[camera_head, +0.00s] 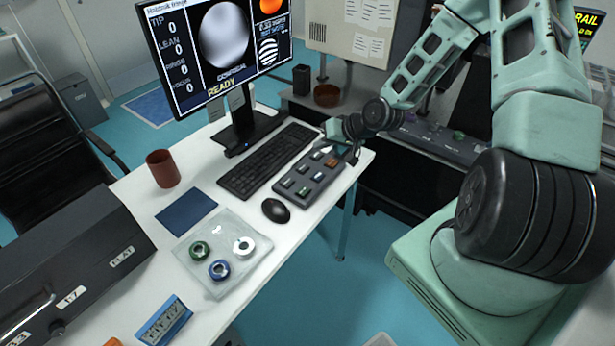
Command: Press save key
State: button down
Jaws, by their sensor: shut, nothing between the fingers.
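A dark grey key panel (308,181) lies on the white desk, right of the keyboard. It carries several small keys in rows, grey, green, white and bluish, and an orange key (331,163) near its far right end. The key labels are too small to read, so I cannot tell which is the save key. My gripper (350,152) is shut and empty at the panel's far right end, close to the orange key. I cannot tell whether its fingertips touch the panel. The arm comes in from the right.
A black keyboard (268,161), a mouse (276,210) and a monitor (215,50) reading READY stand near the panel. A clear tray (224,275) with green, blue and white rings, a brown cup (163,168) and a dark blue pad (186,211) are on the desk.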

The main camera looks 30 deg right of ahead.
jog(key=shift+f, duration=0.1)
dwell(0.3)
jog(key=b, duration=0.7)
send_over(321, 177)
notch_tip(321, 177, down, 7)
jog(key=shift+f, duration=0.85)
dwell(1.0)
jog(key=shift+f+b, duration=0.35)
jog(key=shift+f, duration=0.05)
jog(key=shift+f, duration=0.4)
dwell(0.5)
dwell(0.4)
jog(key=shift+r+p, duration=0.5)
jog(key=shift+r, duration=0.35)
jog(key=shift+r, duration=0.1)
